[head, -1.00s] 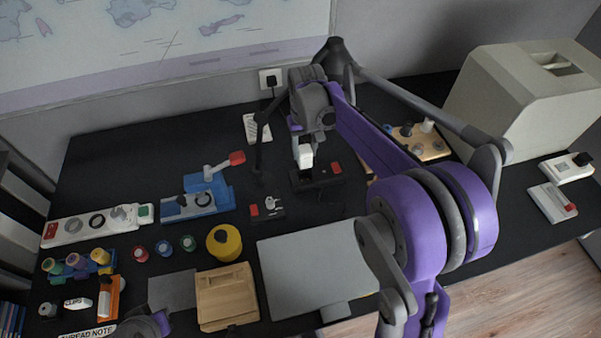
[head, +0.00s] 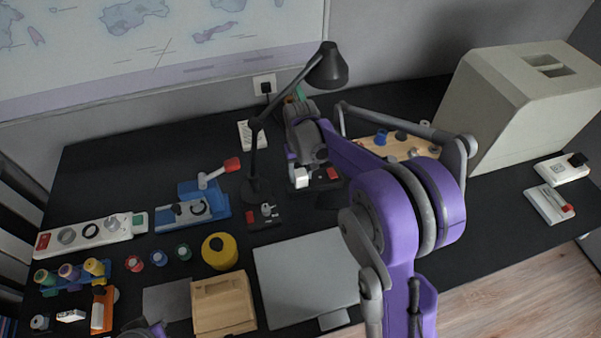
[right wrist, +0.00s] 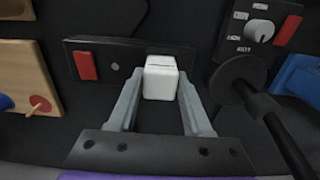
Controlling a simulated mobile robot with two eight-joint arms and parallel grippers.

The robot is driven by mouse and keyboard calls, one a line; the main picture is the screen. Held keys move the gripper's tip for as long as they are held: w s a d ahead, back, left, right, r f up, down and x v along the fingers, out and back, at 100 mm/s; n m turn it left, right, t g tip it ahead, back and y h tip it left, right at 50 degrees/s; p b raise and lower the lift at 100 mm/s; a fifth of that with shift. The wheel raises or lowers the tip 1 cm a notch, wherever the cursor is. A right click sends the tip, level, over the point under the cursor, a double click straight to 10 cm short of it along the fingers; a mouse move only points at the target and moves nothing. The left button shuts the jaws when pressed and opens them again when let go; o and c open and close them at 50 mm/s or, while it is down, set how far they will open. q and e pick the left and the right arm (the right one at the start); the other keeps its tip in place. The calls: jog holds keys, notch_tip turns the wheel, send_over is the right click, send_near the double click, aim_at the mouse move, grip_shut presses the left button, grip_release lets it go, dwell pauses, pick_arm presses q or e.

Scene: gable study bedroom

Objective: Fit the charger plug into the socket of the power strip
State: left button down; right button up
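The white charger plug (right wrist: 160,82) is between the two fingers of my right gripper (right wrist: 160,92), which is shut on it. In the head view the plug (head: 301,177) is right at the black power strip (head: 316,182), left of its red switch. In the right wrist view the plug covers part of the strip (right wrist: 112,52), with the red switch to its left. The plug hides the socket face beneath it, so I cannot tell whether its pins are in. My left gripper is out of the picture.
A black desk lamp (head: 257,160) stands close beside the strip. A small black panel with a dial (head: 263,215) is in front of it. A wooden board with pegs (head: 400,145) lies to the right, and a grey mat (head: 305,278) lies nearer me.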

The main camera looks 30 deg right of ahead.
aim_at(301, 173)
jog(key=o, duration=0.4)
jog(key=shift+r, duration=0.3)
notch_tip(301, 173, up, 11)
jog(key=p, duration=0.1)
jog(key=s+a+f+n+t, duration=0.1)
jog(key=s+a, duration=0.2)
jog(key=s, duration=0.4)
jog(key=s+a+f+t, duration=0.2)
jog(key=s+a, duration=0.2)
jog(key=s, duration=0.4)
jog(key=s+a+f+n+t, duration=0.1)
jog(key=s+a+f+t, duration=0.1)
jog(key=s, duration=0.5)
jog(key=shift+s+a+f+n, duration=0.2)
jog(key=shift+a+n, duration=0.1)
jog(key=shift+a, duration=0.4)
